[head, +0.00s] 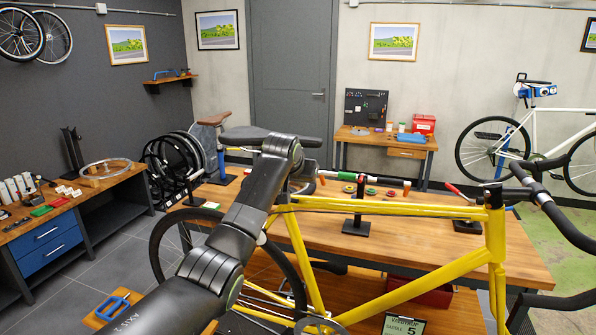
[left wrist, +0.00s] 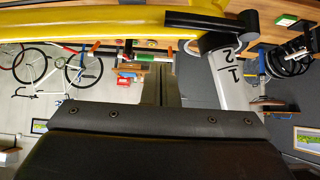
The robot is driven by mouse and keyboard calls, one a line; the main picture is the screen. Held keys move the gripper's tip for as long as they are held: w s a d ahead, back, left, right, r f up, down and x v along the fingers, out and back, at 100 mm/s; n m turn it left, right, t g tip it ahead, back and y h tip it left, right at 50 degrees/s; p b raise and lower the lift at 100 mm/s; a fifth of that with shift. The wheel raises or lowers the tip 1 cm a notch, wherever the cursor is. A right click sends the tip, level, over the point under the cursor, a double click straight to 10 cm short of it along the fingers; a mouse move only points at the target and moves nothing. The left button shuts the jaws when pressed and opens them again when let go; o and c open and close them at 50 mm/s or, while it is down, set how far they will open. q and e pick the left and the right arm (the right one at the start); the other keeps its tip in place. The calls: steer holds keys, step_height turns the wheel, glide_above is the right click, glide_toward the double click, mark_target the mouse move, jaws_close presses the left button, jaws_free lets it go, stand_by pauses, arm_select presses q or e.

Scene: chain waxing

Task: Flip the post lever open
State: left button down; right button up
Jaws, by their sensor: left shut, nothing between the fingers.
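A yellow bicycle frame (head: 390,208) stands across the middle of the head view. In the left wrist view its yellow tube (left wrist: 80,22) crosses the top. The black post lever (left wrist: 205,23) lies along that tube, with its rounded pivot end at the collar of a silver post (left wrist: 228,78) marked 1 and 2. My left gripper (head: 302,184) is by the frame's seat end in the head view, largely hidden by my own arm. In the left wrist view its shut fingers (left wrist: 155,60) are empty, beside the post and apart from the lever. My right gripper is not visible.
A wooden workbench (head: 390,242) with small coloured parts stands behind the frame. The black saddle (head: 244,135) is close to my left arm. Drop handlebars (head: 545,200) are at the right. A tool cabinet (head: 45,240) stands at the left.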

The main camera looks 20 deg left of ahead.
mark_target(301, 198)
arm_select(q)
steer(key=shift+p+x, duration=0.35)
steer(key=shift+x, duration=0.5)
steer(key=s+p, duration=0.1)
steer(key=s, duration=0.1)
steer(key=s+f+p, duration=0.1)
steer(key=shift+s+f, duration=0.15)
steer(key=shift+s, duration=0.25)
steer(key=shift+a, duration=0.1)
steer(key=shift+s+p, duration=0.15)
steer(key=shift+p, duration=0.2)
steer(key=shift+m+h, duration=0.3)
steer(key=shift+m, duration=0.1)
